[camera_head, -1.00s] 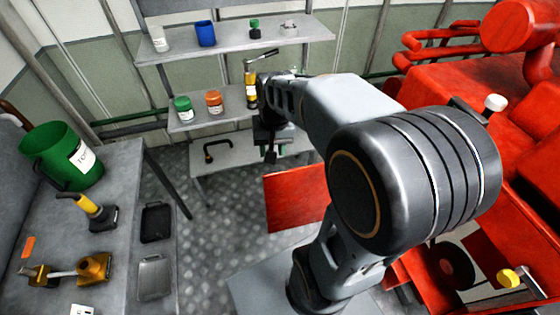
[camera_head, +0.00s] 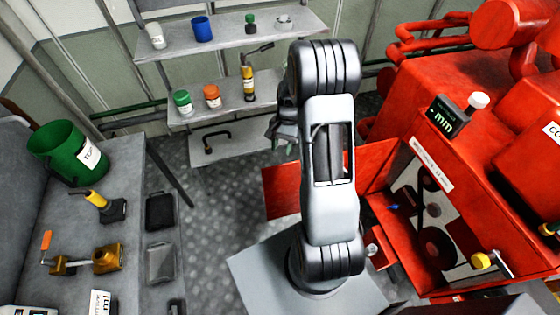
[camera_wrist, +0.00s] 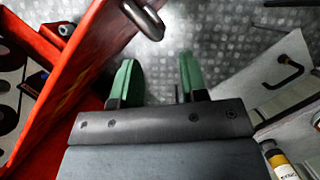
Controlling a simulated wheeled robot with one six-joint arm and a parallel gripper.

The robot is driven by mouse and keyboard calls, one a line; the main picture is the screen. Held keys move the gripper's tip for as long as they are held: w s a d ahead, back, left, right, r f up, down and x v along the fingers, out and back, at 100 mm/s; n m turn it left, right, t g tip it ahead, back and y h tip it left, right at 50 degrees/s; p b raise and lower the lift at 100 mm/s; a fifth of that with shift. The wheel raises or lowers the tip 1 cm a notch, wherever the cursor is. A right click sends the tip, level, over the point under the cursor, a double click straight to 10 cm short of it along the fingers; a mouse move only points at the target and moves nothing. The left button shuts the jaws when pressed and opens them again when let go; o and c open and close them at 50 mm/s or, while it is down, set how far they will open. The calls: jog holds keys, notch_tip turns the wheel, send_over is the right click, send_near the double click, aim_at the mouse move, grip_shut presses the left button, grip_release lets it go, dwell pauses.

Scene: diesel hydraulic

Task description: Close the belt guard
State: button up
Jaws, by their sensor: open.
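The belt guard (camera_head: 284,190) is a red panel standing open, swung out to the left from the red machine (camera_head: 445,90). My arm hides its middle. In the wrist view the guard (camera_wrist: 82,62) runs along the left side, with a curved metal handle (camera_wrist: 146,20) near its top end. The machine's opening shows dark round pulleys (camera_head: 437,245) on a pale plate. My gripper (camera_wrist: 158,80) is open, with two green-padded fingers apart and nothing between them.
Shelves (camera_head: 225,40) with jars and tools stand behind. A grey workbench (camera_head: 70,222) with a green bucket (camera_head: 55,152) is at the left. Patterned metal floor (camera_head: 222,205) lies clear between the bench and guard. A yellow-knobbed crank (camera_head: 482,260) is at the lower right.

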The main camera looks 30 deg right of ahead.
jog(key=x, duration=0.6)
jog(key=shift+s+a+f+p, duration=0.1)
jog(key=shift+f+p, duration=0.25)
jog(key=shift+p, duration=0.05)
jog(key=shift+c, duration=0.3)
grip_shut()
